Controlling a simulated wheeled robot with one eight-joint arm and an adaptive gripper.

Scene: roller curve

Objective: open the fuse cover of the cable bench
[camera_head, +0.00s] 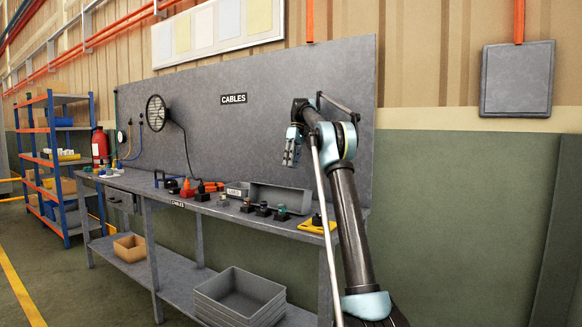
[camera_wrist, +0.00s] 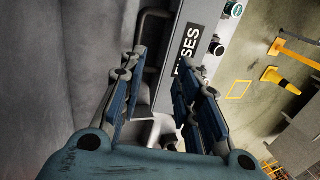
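A light grey panel (camera_wrist: 168,88) with a black FUSES label (camera_wrist: 188,48) shows beyond my fingers in the wrist view. A dark, loop-shaped handle (camera_wrist: 146,22) is at its left side, partly behind my left finger. I take this panel for the fuse cover, which looks shut. My gripper (camera_wrist: 160,68) is open, its two blue-padded fingers apart with nothing clearly held between them. I cannot tell whether a finger touches the handle. In the head view my gripper (camera_head: 291,148) is above the right part of the cable bench (camera_head: 160,190); I cannot make out the fuse cover there.
Round knobs (camera_wrist: 217,48) line the panel's right side. The bench carries a grey tray (camera_head: 280,198), an orange cone (camera_head: 186,188) and several small dark parts. A grey back panel (camera_head: 215,130) rises behind it. A shelf rack (camera_head: 62,160) stands left. The floor in front is clear.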

